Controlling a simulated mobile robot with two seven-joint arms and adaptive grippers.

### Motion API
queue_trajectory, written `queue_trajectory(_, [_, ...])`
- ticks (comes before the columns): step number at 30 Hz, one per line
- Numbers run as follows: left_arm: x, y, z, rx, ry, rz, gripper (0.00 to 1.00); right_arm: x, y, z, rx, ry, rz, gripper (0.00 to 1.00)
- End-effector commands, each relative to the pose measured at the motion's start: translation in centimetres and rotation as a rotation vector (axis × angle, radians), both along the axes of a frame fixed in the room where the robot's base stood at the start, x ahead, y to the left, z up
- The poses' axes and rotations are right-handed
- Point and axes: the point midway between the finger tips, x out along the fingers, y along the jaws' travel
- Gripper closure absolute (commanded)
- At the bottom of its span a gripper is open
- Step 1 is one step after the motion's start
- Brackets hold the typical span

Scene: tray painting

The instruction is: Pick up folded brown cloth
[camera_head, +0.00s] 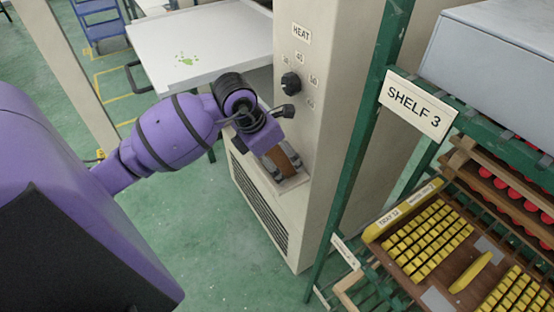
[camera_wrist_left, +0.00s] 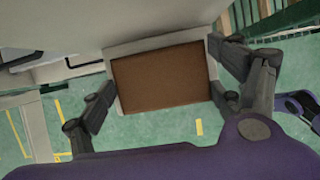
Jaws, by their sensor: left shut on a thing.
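The folded brown cloth (camera_head: 281,160) is at a small pale ledge (camera_head: 296,183) low on the beige heater cabinet. In the left wrist view it is a flat brown rectangle (camera_wrist_left: 165,78) with a pale border of the ledge around it. My left gripper (camera_head: 284,166) points down at the ledge and is shut on the cloth. In the left wrist view the fingers (camera_wrist_left: 163,88) stand at the cloth's two sides. The fingers hide part of the cloth in the head view. My right gripper is not in view.
The beige cabinet (camera_head: 318,130) with its HEAT knob (camera_head: 291,82) rises beside the gripper. A green rack with a SHELF 3 sign (camera_head: 419,106) and trays of yellow pieces (camera_head: 428,240) stands to the right. A white table (camera_head: 205,45) with a green splatter is behind.

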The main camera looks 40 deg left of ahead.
Motion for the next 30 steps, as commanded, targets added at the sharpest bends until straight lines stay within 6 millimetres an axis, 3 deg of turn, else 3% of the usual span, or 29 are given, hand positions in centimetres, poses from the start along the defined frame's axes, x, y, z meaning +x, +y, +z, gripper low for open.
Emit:
queue_trajectory(2, [-0.1,0.1,0.8,0.003,-0.001,-0.002,0.39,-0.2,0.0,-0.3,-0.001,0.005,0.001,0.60])
queue_trajectory(5, [-1.9,0.8,0.4,0.003,0.004,0.000,0.39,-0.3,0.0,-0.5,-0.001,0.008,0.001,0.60])
queue_trajectory(21, [-12.9,5.3,0.5,0.000,0.003,0.001,0.39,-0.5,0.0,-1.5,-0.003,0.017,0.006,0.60])
queue_trajectory(30, [-16.1,6.6,0.6,-0.001,0.000,0.001,0.39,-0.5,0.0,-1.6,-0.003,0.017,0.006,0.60])
